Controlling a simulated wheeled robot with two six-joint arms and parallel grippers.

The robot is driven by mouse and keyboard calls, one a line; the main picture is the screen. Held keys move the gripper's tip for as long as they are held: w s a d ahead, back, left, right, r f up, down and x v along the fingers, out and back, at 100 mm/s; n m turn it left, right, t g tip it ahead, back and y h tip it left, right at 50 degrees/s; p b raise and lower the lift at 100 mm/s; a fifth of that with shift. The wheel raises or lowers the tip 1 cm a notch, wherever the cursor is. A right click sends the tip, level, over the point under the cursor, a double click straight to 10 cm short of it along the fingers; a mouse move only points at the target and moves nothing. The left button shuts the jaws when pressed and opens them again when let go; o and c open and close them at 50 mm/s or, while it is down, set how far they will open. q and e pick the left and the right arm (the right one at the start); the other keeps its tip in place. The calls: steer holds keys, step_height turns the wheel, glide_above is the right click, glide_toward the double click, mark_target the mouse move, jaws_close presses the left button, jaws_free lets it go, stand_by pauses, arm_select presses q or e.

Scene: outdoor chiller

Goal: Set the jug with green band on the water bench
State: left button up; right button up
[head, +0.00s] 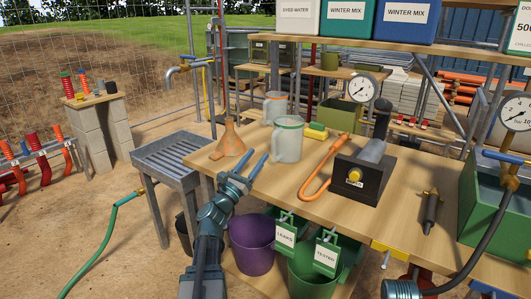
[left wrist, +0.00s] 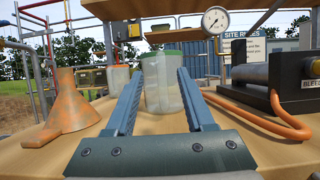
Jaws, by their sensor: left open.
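The jug with the green band (head: 288,143) is a clear, pale jug with a green rim. It stands upright on the wooden workbench and also shows in the left wrist view (left wrist: 161,88). My left gripper (head: 255,156) is open and empty above the workbench's left edge, pointing at the jug. In the left wrist view its two fingers frame the jug; in the head view the tips look just short of it. The grey slatted bench (head: 166,156) under a tap, seemingly the water bench, stands left of the workbench, its top bare.
An orange funnel (head: 229,143) stands left of the jug. Another clear jug (head: 275,107) stands behind it. A green-yellow sponge (head: 316,131), an orange hose (head: 316,182) and a black pump block (head: 357,178) lie to the right. The tap (head: 184,67) rises behind the slatted bench.

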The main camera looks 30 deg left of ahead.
arm_select(q)
steer(key=shift+s+a, duration=0.15)
steer(key=shift+s, duration=1)
steer(key=shift+s+a, duration=0.1)
steer(key=shift+s, duration=1.05)
